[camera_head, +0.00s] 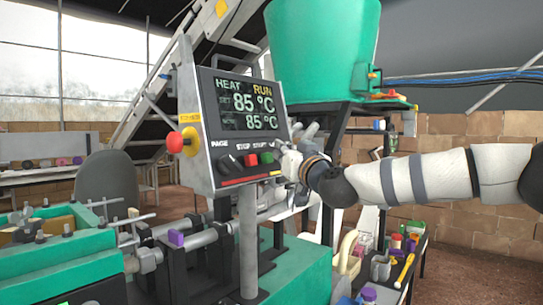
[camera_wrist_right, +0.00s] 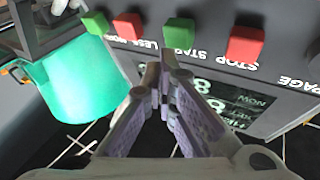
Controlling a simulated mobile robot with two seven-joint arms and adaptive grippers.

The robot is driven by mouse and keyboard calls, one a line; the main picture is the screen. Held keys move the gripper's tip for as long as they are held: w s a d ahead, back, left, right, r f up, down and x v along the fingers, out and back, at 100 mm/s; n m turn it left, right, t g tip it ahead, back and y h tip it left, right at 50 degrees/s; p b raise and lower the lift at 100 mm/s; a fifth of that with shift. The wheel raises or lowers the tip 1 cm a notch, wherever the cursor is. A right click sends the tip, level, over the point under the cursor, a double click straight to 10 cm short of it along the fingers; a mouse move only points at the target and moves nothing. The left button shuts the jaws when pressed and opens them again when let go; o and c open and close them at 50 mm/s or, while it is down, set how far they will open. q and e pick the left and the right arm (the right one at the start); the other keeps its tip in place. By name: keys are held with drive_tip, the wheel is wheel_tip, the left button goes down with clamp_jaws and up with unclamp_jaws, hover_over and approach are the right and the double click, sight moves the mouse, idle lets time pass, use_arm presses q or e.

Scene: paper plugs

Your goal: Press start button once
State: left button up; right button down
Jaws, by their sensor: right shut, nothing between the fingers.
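The control panel (camera_head: 205,110) stands at the centre of the head view, its screen reading HEAT, RUN and 85 °C. Below the screen are a red stop button (camera_head: 251,160) and the green start button (camera_head: 266,157). In the right wrist view, where the panel appears upside down, the start button (camera_wrist_right: 179,32) is just beyond the fingertips and slightly right of them. My right gripper (camera_head: 287,155) is shut and empty at the panel's right side. Its fingertips (camera_wrist_right: 163,62) appear in front of the panel; contact with the button cannot be told. My left gripper is out of view.
A red stop button (camera_wrist_right: 245,43) is beside start in the wrist view. Another red (camera_wrist_right: 128,26) and green button (camera_wrist_right: 97,22) are on its other side. A red emergency knob (camera_head: 176,142) sticks out at the panel's left. A green hopper (camera_head: 322,50) stands behind.

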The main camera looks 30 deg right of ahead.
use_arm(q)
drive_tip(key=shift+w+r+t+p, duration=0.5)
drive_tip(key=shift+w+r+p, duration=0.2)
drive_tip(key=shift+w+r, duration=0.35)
use_arm(e)
drive_tip(key=s, duration=0.1)
drive_tip(key=s+d, duration=0.1)
drive_tip(key=s, duration=0.1)
drive_tip(key=s+d+r, duration=0.1)
drive_tip(key=shift+s+r, duration=0.1)
drive_tip(key=shift+s, duration=0.2)
